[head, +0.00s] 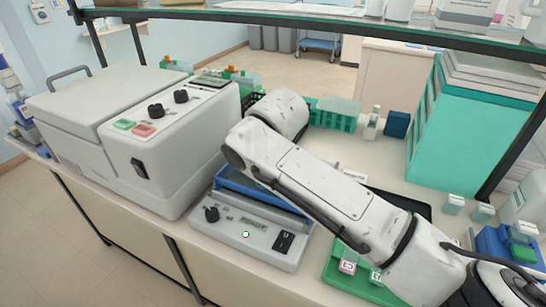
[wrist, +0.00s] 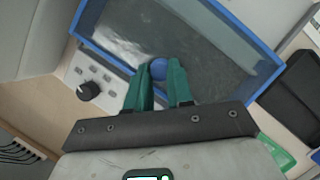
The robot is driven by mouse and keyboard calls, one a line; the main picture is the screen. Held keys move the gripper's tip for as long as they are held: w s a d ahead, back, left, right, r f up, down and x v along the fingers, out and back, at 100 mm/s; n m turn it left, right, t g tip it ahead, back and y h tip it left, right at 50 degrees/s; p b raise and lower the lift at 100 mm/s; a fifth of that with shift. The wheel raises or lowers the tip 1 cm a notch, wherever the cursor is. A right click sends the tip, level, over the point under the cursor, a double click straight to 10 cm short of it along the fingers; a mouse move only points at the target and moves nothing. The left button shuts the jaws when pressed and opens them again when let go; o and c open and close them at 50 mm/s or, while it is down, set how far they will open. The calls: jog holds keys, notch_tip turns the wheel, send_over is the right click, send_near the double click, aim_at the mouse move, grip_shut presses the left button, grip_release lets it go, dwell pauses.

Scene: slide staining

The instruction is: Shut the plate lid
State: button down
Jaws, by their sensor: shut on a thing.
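The plate is a white, low bench unit (head: 246,235) with a dark knob, a small display and a black switch on its front. Its blue-framed lid (head: 262,199) shows partly behind my arm in the head view. In the wrist view the lid (wrist: 259,92) has a blue rim around a grey, see-through pane, with a round blue knob (wrist: 158,67). My gripper (wrist: 160,80) has green fingers, shut on the blue knob. The head view hides my gripper behind my arm. I cannot tell how far the lid is tilted.
A large white machine (head: 140,130) with knobs and coloured buttons stands close on the left. A green tray (head: 340,268) and a black tray (head: 420,207) lie to the right. A green rack (head: 335,118) and bottles stand behind. A shelf (head: 330,22) crosses above.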

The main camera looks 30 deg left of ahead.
aim_at(257, 191)
jog(key=shift+s+f+p, duration=0.2)
jog(key=shift+s+p, duration=0.1)
jog(key=shift+s, duration=1.2)
jog(key=c, duration=1)
grip_release()
jog(key=shift+d+r, duration=0.1)
jog(key=v, duration=1.1)
jog(key=shift+b, duration=0.35)
